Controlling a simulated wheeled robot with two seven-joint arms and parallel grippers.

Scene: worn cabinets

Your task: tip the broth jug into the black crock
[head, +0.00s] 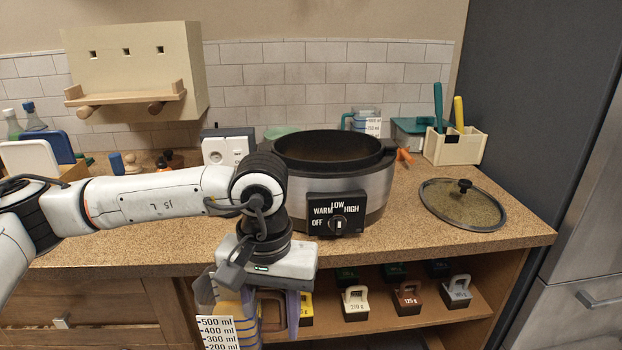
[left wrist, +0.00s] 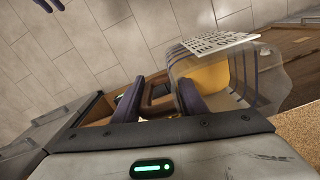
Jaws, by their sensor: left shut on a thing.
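The black crock (head: 338,149) stands open on the counter, in a steel cooker housing with a dial on its front. The clear broth jug (head: 222,325) holds yellow broth and bears a white ml scale; it hangs in front of the counter, below its edge. My left gripper (head: 268,312) is shut on the jug's handle. The left wrist view shows the jug (left wrist: 212,72) beside the dark fingers (left wrist: 160,98). The jug's lower part is cut off in the head view. Two dark prongs at the top left of the left wrist view look like my right gripper (left wrist: 48,5), too cropped to judge.
A glass lid (head: 463,203) lies on the counter right of the cooker. A second measuring jug (head: 366,122) and a cream utensil box (head: 455,146) stand behind. Labelled weights (head: 355,303) sit on the shelf below. The counter edge (head: 420,250) lies above the held jug.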

